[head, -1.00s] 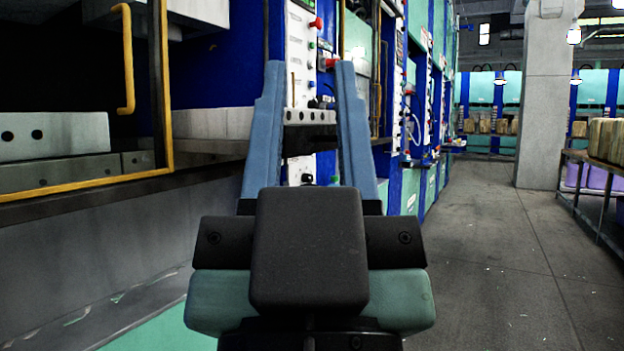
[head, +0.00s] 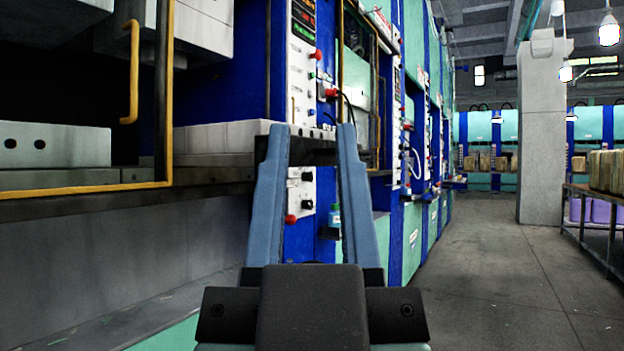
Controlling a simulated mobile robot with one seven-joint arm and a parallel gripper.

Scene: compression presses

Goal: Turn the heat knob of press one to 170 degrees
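My gripper (head: 312,132) is in the lower middle of the head view, its two blue fingers upright, spread apart and empty. Behind it stands the nearest press's white control panel (head: 301,80), with lit digital displays (head: 303,22) at the top and small buttons below. Between the fingers, the panel's lower part shows two black knobs, an upper one (head: 307,176) and a lower one (head: 307,205), and a red knob (head: 290,219). The fingers appear apart from the panel. I cannot tell which knob sets the heat, or read any setting. The left finger hides part of the panel.
A yellow-framed press opening with a yellow handle (head: 131,72) is at the left, above a grey ledge (head: 120,204). More blue presses line the aisle. A concrete pillar (head: 542,130) and a rack (head: 600,215) stand at the right. The floor (head: 480,270) between is clear.

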